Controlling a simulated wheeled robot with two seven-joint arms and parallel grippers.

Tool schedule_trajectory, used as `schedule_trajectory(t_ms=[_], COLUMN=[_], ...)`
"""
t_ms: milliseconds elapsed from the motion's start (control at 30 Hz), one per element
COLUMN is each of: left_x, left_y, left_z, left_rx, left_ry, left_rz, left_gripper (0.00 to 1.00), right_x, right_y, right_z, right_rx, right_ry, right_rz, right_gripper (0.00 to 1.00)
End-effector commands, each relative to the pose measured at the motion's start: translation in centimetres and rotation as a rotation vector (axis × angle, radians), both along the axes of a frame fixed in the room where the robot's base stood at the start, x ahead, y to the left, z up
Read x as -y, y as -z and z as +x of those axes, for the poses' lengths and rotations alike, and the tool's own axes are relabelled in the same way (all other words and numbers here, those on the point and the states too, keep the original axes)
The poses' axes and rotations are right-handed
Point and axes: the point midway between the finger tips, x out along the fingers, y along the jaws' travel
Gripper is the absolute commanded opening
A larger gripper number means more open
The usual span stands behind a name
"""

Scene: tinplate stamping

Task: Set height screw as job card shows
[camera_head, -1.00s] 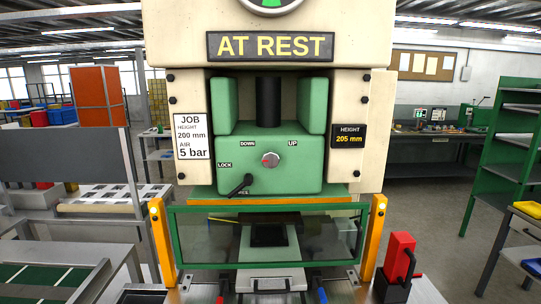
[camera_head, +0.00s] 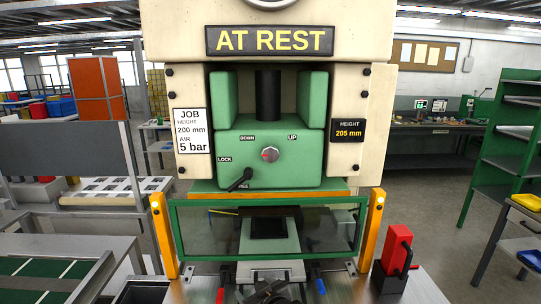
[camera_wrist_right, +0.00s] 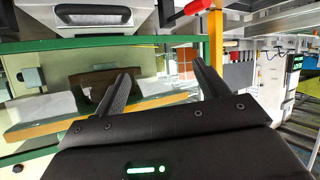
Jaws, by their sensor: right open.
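The press's green ram block (camera_head: 225,135) carries a round screw knob (camera_head: 270,154) with a red mark, between DOWN and UP labels. A black lock lever (camera_head: 240,180) points down-left near LOCK, close to a partly hidden label. The job card (camera_head: 192,143) reads height 200 mm, air 5 bar. The height display (camera_head: 348,131) reads 205 mm. My right gripper (camera_head: 268,291) is low at the bottom edge, in front of the guard and well below the knob. In the right wrist view its fingers (camera_wrist_right: 165,85) are apart and empty. My left gripper is out of view.
A green-framed clear guard (camera_head: 190,230) between orange posts (camera_head: 374,222) closes the die area below the ram. A red-and-black box (camera_head: 395,262) stands at the right. The sign (camera_head: 270,41) reads AT REST. The space before the knob is clear.

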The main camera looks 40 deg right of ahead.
Motion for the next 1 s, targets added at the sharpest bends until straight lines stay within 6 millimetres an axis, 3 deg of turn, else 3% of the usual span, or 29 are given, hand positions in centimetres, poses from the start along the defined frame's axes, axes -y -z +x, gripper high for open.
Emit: schedule_trajectory(t_ms=[33, 100, 200, 300, 400, 500, 733, 1000], left_x=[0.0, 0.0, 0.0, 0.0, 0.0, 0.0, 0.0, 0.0], left_y=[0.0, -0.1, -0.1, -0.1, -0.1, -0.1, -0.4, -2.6], left_z=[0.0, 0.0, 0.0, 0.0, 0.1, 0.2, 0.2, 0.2], left_rx=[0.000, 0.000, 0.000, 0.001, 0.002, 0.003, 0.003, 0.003], left_ry=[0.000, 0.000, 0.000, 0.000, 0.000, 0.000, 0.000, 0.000], left_rz=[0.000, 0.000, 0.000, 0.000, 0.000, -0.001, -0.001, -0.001], left_gripper=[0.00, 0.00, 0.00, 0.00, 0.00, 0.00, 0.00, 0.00], right_x=[1.6, 4.2, 8.0, 10.9, 12.6, 13.4, 13.9, 16.3], right_y=[-3.2, -8.1, -15.5, -21.0, -24.4, -26.1, -26.8, -28.8], right_z=[2.7, 5.8, 8.6, 9.5, 9.5, 9.3, 9.6, 12.9], right_rx=[0.108, 0.271, 0.494, 0.653, 0.751, 0.797, 0.808, 0.805], right_ry=[0.042, 0.115, 0.234, 0.335, 0.404, 0.438, 0.447, 0.445], right_rz=[-0.019, -0.056, -0.114, -0.165, -0.197, -0.215, -0.221, -0.223], right_gripper=[0.73, 0.73, 0.73, 0.73, 0.73, 0.73, 0.73, 0.73])
